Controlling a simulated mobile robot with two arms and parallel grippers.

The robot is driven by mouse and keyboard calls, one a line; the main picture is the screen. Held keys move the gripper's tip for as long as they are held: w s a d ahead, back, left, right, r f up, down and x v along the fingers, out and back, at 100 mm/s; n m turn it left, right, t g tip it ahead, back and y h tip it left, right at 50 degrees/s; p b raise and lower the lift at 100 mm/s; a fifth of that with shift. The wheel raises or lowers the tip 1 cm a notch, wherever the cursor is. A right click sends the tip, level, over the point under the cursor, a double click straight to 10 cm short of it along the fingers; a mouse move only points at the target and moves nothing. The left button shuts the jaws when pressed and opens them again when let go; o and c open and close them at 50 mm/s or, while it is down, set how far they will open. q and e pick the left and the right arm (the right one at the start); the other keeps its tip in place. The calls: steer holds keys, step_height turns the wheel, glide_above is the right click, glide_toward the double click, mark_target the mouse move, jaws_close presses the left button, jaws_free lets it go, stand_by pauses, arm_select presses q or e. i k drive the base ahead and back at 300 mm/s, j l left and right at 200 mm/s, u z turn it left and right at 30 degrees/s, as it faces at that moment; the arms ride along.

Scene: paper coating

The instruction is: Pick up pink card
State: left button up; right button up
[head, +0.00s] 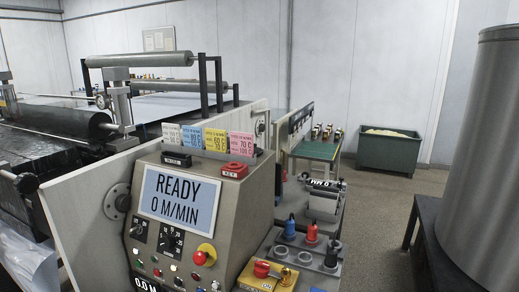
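The pink card (241,145) stands upright at the right end of a row of cards on top of the control console. It is behind a red block (235,170) on the console top. A yellow card (215,142), a blue card (192,138) and a white card (171,135) stand to its left. The lower edges of the cards are partly hidden by the console top and the blocks. Neither of my grippers shows in the head view.
The console (205,240) has a screen reading READY 0 M/MIN, knobs and buttons. Rollers (60,121) fill the left. Red and blue bottles stand in a tray (275,260) at front right. A metal drum (490,150) stands far right. Floor (375,220) is clear between.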

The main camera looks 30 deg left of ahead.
mark_target(242, 144)
steer(key=u, duration=1.5)
